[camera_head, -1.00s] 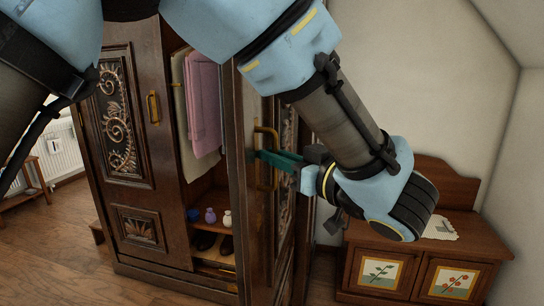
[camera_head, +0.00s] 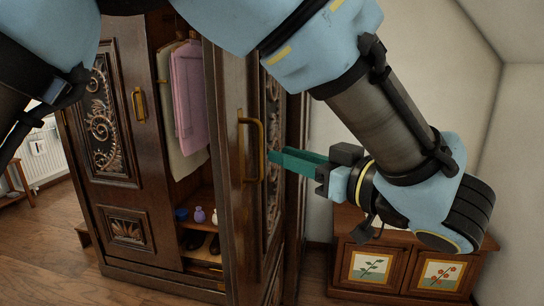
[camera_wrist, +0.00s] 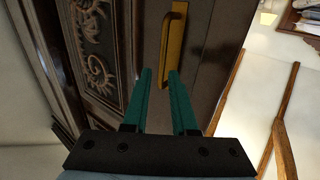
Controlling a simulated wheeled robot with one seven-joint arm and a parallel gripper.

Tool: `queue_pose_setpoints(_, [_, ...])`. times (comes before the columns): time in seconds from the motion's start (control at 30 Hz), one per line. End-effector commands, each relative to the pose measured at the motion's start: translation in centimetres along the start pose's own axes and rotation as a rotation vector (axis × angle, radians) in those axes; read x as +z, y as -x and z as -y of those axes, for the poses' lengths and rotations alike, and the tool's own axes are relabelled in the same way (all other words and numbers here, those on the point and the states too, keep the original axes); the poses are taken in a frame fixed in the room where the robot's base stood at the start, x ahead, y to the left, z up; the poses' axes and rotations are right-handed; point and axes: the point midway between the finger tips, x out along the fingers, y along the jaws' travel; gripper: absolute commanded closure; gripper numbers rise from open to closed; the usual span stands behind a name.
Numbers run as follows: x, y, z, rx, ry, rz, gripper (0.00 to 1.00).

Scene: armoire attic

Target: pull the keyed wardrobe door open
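The wardrobe's right door (camera_head: 228,190) stands open, swung outward with its edge towards me. Hanging clothes and shelves show in the gap beside it. Its brass bar handle (camera_head: 250,148) also shows in the wrist view (camera_wrist: 174,45). My gripper (camera_head: 271,157) has green fingers, and is just right of the handle in the head view, apart from it. In the wrist view the fingers (camera_wrist: 160,72) are apart with nothing held, and the handle lies beyond them. I cannot make out a key. The left door (camera_head: 112,125), with carved panels and a brass handle, is shut.
A low wooden cabinet (camera_head: 398,250) with painted flower panels stands right of the wardrobe, below my arm. Pink and cream cloths (camera_head: 188,100) hang inside, above small jars and shoes. Wooden floor (camera_head: 40,255) is clear at the left front.

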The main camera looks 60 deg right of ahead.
Motion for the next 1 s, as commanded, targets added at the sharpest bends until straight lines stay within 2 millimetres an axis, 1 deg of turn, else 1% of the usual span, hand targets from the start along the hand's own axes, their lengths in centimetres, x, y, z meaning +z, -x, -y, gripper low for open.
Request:
queue_pose_setpoints(0.03, [0.2,1.0,-0.1,0.003,0.001,0.001,0.74])
queue_pose_setpoints(0.1, [0.2,2.1,-0.1,0.003,0.000,0.000,0.74])
queue_pose_setpoints(0.2, [0.1,3.2,-0.1,0.003,0.000,0.000,0.74])
queue_pose_setpoints(0.3, [0.0,3.8,-0.1,0.001,0.001,0.000,0.74])
queue_pose_setpoints(1.0, [-0.1,3.9,-0.1,0.000,0.000,0.000,0.74])
